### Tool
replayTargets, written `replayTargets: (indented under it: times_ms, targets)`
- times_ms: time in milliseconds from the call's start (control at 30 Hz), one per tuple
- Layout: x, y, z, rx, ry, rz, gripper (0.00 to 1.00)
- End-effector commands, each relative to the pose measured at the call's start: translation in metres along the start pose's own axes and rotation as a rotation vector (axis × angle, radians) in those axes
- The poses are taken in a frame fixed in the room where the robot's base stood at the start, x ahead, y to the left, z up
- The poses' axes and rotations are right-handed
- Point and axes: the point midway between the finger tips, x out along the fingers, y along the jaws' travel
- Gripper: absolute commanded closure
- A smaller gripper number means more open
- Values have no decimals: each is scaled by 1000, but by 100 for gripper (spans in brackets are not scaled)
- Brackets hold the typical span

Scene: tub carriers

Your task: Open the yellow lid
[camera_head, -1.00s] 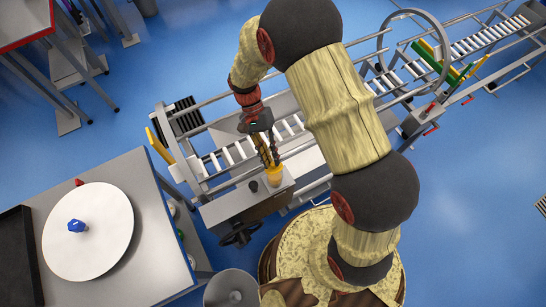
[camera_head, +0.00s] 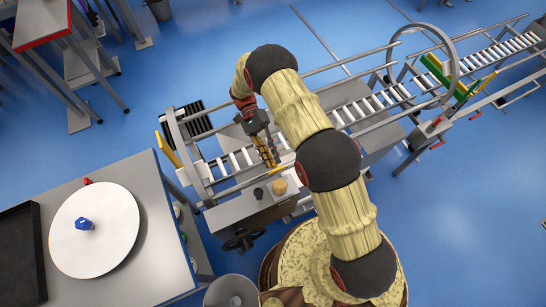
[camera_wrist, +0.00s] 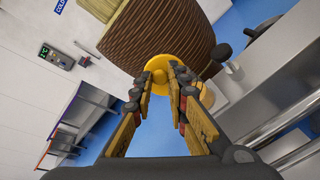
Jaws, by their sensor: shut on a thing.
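The yellow lid (camera_head: 277,170) is at the tips of my gripper (camera_head: 272,163) in the head view. In the wrist view my gripper (camera_wrist: 173,72) is shut on the yellow lid (camera_wrist: 158,66), which faces the camera as a disc between the fingertips. A small round tub (camera_head: 280,187) stands on the grey worktop, with its pale tan top showing. The lid is beside the tub's top in the head view and appears clear of it. In the wrist view the tub (camera_wrist: 216,90) is partly hidden behind the lid and right finger.
A dark knob (camera_head: 258,193) stands on the grey worktop (camera_head: 235,208) left of the tub. A roller conveyor (camera_head: 345,115) runs behind it. A table with a white disc (camera_head: 94,230) and blue knob is at the left. Open blue floor lies at the right.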

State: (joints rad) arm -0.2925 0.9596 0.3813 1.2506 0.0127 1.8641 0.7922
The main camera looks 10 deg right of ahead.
Motion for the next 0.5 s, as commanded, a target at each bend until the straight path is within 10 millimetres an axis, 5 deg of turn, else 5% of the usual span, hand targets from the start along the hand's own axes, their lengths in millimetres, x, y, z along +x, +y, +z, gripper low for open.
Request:
replayTargets:
  times_ms: [500]
  targets:
    - [-6, -5, -5, 0, -108, 108, 100]
